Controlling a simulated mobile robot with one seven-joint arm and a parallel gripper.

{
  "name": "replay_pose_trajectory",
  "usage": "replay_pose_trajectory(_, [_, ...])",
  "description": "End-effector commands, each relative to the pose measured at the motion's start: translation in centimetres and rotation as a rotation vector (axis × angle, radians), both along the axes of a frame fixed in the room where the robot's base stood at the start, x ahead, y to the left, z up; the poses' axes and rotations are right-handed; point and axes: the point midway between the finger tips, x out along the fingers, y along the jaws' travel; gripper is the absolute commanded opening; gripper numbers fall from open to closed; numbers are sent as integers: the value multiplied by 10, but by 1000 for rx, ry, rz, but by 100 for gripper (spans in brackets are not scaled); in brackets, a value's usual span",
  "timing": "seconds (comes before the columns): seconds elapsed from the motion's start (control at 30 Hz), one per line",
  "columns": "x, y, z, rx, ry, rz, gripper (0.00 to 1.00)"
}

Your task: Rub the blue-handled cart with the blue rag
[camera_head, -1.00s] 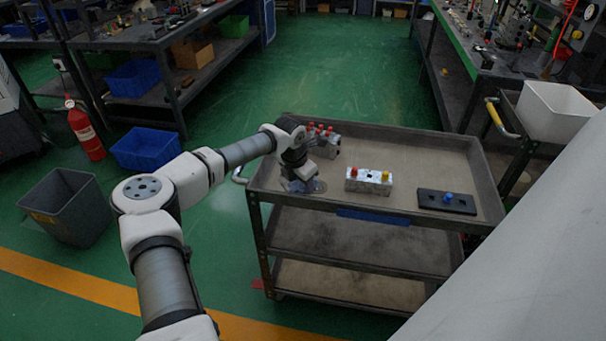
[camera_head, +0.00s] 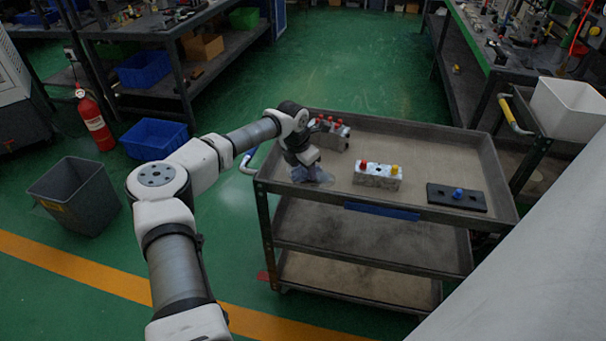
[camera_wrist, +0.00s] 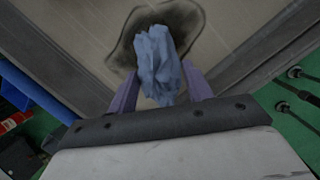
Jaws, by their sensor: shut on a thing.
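The blue-handled cart (camera_head: 430,155) is a grey shelved cart with a blue handle (camera_head: 247,160) at its left end. My gripper (camera_head: 308,172) is over the left part of its top tray, near the front left corner. In the wrist view my gripper (camera_wrist: 160,92) is shut on the crumpled blue rag (camera_wrist: 157,62), which hangs out between the fingers. The rag (camera_head: 320,176) is against or just above the tray surface; I cannot tell whether it touches. A dark smudge (camera_wrist: 187,22) on the tray surrounds the rag in the wrist view.
On the tray are a block with red knobs (camera_head: 332,134) close behind my gripper, a silver block with red and yellow knobs (camera_head: 377,175), and a black plate with a blue knob (camera_head: 456,197). A yellow-handled cart (camera_head: 535,140) with a white bin (camera_head: 570,108) stands right.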

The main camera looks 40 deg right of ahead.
Motion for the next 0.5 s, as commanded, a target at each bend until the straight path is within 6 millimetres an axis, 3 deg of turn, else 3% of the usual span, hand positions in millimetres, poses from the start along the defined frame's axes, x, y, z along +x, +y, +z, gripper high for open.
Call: replay_pose_trajectory(0.5, [19, -24, 0, -1, -1, 1, 14])
